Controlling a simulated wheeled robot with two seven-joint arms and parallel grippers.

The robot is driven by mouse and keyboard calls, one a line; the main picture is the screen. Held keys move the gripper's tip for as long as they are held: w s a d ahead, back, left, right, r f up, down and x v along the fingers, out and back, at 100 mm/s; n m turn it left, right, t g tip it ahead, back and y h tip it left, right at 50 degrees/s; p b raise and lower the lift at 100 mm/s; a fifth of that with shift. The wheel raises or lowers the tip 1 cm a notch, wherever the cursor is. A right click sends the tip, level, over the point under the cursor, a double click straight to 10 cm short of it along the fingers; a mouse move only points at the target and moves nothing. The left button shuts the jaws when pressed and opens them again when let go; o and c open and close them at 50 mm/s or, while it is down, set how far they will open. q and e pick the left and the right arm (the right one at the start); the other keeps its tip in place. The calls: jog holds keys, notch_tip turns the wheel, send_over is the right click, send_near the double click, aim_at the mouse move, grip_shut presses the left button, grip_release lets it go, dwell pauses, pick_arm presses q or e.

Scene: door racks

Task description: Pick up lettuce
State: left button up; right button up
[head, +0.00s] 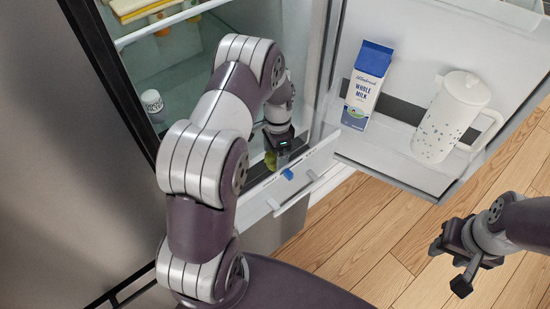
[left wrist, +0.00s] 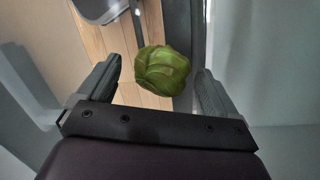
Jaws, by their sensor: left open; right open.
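The lettuce is a round green head (left wrist: 162,70). In the left wrist view it lies between the two open fingers of my left gripper (left wrist: 158,88), with a gap on each side. In the head view only a small green part of the lettuce (head: 270,160) shows, beside my left gripper (head: 279,158) at the fridge's lower drawer. My left arm and gripper hide the rest. My right gripper (head: 457,263) is open and empty over the wooden floor at the lower right.
The open fridge door (head: 405,160) holds a milk carton (head: 367,85) and a white speckled pitcher (head: 450,115). A drawer front (head: 310,170) with a blue tag stands by my left gripper. A small white container (head: 152,102) is on the fridge's left. The wooden floor (head: 350,240) is clear.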

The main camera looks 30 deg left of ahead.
pick_arm(q)
jog(key=c, duration=1.1)
jog(key=shift+r, duration=0.1)
